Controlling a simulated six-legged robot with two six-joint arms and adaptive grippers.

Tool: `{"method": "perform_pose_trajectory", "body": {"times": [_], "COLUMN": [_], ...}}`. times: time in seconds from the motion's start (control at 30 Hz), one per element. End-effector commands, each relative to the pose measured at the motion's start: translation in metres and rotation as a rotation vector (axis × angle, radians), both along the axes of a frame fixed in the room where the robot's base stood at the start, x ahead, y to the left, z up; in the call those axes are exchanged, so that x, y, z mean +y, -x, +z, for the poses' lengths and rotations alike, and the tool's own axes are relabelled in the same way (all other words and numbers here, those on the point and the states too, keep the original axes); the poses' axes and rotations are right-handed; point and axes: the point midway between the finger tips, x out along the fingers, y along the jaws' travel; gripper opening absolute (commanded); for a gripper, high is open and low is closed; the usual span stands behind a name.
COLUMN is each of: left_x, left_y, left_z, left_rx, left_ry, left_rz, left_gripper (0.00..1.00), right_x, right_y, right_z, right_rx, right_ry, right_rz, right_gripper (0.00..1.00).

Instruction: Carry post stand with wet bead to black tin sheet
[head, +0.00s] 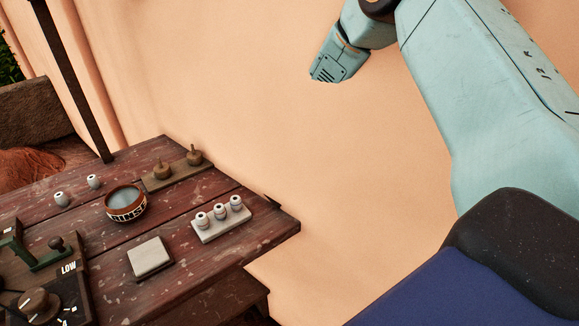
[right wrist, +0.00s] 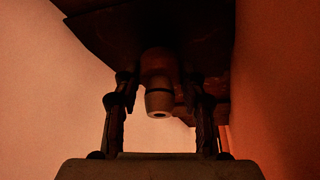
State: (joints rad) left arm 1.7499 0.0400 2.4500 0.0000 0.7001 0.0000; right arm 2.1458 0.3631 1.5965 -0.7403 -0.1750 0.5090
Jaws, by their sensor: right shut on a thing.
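In the right wrist view, my right gripper (right wrist: 160,82) has its two dark fingers on either side of a brownish piece that looks like the post stand (right wrist: 157,58). It is shut on this piece. A pale bead (right wrist: 159,100) with a dark band and a hole in its end shows between the fingers. The image is dim, so finger contact and whether the bead is wet cannot be made out. In the head view, my right arm reaches in from the right against the plain wall, and its fingers do not show. My left gripper is not in view. I cannot identify the black tin sheet.
The wooden table (head: 200,262) holds a bowl (head: 125,204), a pale rack (head: 222,228) with three banded beads, a wooden strip (head: 178,174) with two brown tops, a pale square block (head: 150,257) and two loose beads. A knobbed control box (head: 62,290) stands at the left.

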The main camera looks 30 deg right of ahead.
Motion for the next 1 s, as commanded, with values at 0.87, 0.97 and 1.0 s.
{"method": "perform_pose_trajectory", "body": {"times": [0.87, 0.97, 1.0], "left_x": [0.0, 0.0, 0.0], "left_y": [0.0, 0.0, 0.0], "left_z": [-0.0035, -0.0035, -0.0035], "left_rx": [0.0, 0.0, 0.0], "left_ry": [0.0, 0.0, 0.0], "left_rz": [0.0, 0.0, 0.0], "left_gripper": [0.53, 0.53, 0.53], "right_x": [0.0004, 0.0004, 0.0004], "right_y": [-0.0016, -0.0018, -0.0018], "right_z": [-0.009, -0.0092, -0.0092], "right_rx": [0.0, 0.0, 0.0], "right_ry": [0.0, 0.0, 0.0], "right_rz": [0.001, 0.001, 0.001], "right_gripper": [0.19, 0.19, 0.19]}}
